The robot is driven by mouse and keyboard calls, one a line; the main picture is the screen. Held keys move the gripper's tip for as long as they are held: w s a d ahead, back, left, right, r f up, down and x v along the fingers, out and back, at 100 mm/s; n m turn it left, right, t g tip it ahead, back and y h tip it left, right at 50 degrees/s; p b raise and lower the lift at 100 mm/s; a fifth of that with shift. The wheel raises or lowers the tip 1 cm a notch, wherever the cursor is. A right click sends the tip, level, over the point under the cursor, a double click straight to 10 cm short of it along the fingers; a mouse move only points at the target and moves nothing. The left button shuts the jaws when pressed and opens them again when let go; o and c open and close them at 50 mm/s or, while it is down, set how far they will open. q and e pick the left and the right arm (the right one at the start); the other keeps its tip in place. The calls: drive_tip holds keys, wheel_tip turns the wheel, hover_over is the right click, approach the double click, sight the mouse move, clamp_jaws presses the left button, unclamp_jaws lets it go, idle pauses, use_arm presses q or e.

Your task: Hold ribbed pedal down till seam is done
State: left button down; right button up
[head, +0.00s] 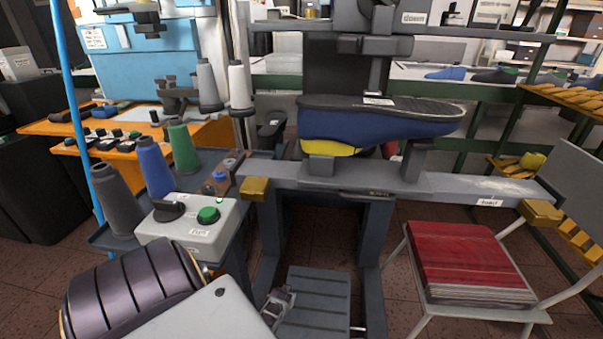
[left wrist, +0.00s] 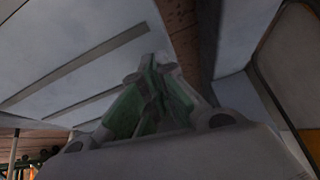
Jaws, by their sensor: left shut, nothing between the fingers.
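The ribbed pedal (head: 318,302) is a dark grey plate with grooves, low between the legs of the stitching machine. In the left wrist view its grooved face (left wrist: 75,65) fills the upper left. My left gripper (head: 284,296) is at the pedal's left side, shut and empty. In the left wrist view its closed fingertips (left wrist: 152,62) lie in front of the pedal; I cannot tell whether they touch it. A blue shoe (head: 375,124) with a dark sole facing up sits under the machine head (head: 376,45). The seam cannot be made out. My right gripper is not in view.
A control box (head: 187,222) with a green button and a black knob stands left of the machine, beside several thread cones (head: 155,165). A chair with red sheets (head: 465,262) stands to the right. Tiled floor (head: 395,300) is clear between pedal and chair.

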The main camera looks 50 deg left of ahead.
sight(301, 270)
use_arm(q)
drive_tip(key=shift+m+t+y, duration=0.3)
drive_tip(key=shift+t+y, duration=0.2)
drive_tip(key=shift+t, duration=0.1)
drive_tip(key=w+r, duration=0.2)
drive_tip(key=r, duration=0.1)
drive_tip(key=shift+w+d+r, duration=0.25)
drive_tip(key=shift+d+r, duration=0.05)
drive_tip(key=shift+d, duration=0.1)
drive_tip(key=w+a+r+n+t+y, duration=0.1)
drive_tip(key=w+a+r+n+t, duration=0.1)
drive_tip(key=w+r, duration=0.3)
drive_tip(key=shift+r, duration=1.25)
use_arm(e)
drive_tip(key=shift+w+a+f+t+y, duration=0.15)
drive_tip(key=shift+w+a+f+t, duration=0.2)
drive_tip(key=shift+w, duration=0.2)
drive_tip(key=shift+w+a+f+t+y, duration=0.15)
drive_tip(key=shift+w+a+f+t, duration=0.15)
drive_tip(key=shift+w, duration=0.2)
use_arm(q)
drive_tip(key=shift+a, duration=0.1)
